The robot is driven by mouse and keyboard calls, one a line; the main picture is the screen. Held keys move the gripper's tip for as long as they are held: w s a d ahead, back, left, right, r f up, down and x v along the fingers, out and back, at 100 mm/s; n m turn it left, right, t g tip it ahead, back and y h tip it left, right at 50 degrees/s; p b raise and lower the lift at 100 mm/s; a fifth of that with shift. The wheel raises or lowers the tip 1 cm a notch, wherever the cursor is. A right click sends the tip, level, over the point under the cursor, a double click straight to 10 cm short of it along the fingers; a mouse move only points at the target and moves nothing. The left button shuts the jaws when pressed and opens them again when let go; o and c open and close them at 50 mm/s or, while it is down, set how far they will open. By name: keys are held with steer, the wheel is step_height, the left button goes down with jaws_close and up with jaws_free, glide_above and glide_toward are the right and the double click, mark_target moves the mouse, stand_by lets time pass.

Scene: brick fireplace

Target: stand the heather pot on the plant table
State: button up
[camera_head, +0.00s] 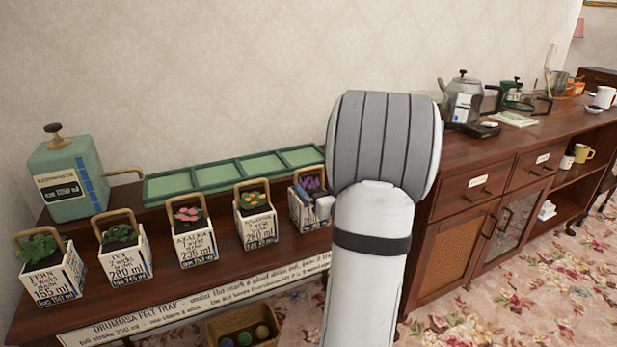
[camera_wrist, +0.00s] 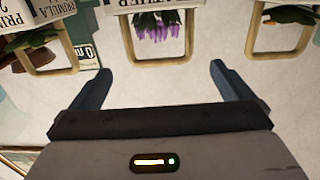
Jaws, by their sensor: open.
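The heather pot is a white labelled block pot (camera_head: 300,213) with purple flowers and a wooden loop handle, on the dark wooden plant table (camera_head: 160,283), at the right of a row of similar pots. It is partly hidden by my arm. In the wrist view its purple flowers (camera_wrist: 158,25) and handle (camera_wrist: 156,62) appear upside down at top centre. My gripper (camera_wrist: 160,80) is open and empty, with the handle between and just beyond its fingertips, apparently not touching. In the head view the gripper (camera_head: 323,206) is mostly hidden by my arm, beside the heather pot.
Fern (camera_head: 50,275), ivy (camera_head: 125,258), azalea (camera_head: 194,238) and primula (camera_head: 257,225) pots stand to the left. A green tray (camera_head: 235,171) and green tank (camera_head: 68,180) are behind. A basket (camera_head: 240,322) is below. A sideboard (camera_head: 480,195) with a kettle stands right.

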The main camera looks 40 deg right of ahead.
steer(key=s+a+f+g, duration=0.1)
steer(key=a+f+g, duration=0.1)
steer(key=a+g, duration=0.35)
steer(key=s+a+f+g, duration=0.1)
steer(key=a+f+g, duration=0.1)
steer(key=a, duration=0.7)
steer(key=s+a+f+n+g+y, duration=0.1)
steer(key=s+a+g+y, duration=0.3)
steer(key=s+a, duration=1.2)
steer(key=a+n+g, duration=0.1)
steer(key=a+g, duration=0.3)
steer(key=shift+s+f+n, duration=0.2)
steer(key=shift+s+n, duration=0.2)
steer(key=shift+a+g, duration=0.1)
steer(key=shift+g, duration=0.15)
